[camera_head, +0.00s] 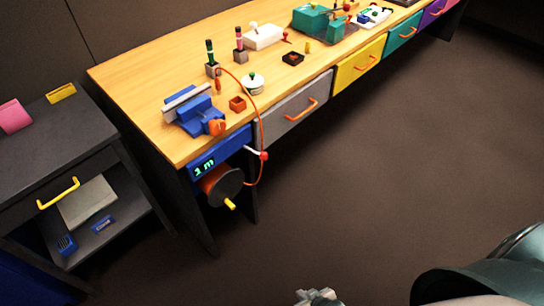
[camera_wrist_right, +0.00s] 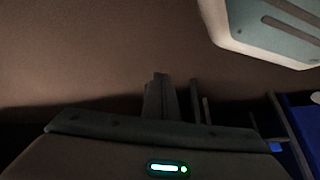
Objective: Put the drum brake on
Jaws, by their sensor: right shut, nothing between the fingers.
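A cable drum (camera_head: 224,186) with a dark round flange and a yellow crank handle (camera_head: 230,204) hangs at the near end of the long bench, below a blue panel with a green display (camera_head: 204,167). A short white lever with a red knob (camera_head: 263,155) sticks out to the right, above the drum; it may be the drum brake. An orange cable (camera_head: 262,120) loops past the knob and up onto the bench. My right gripper (camera_head: 318,297) is at the bottom edge, far from the drum. In the right wrist view its fingers (camera_wrist_right: 160,97) are shut and empty.
The wooden bench (camera_head: 130,90) carries a blue vise (camera_head: 200,112), tools and small boxes, with coloured drawers along its front. A dark cabinet (camera_head: 60,130) with a yellow handle stands at the left. The brown floor (camera_head: 350,200) between me and the bench is clear.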

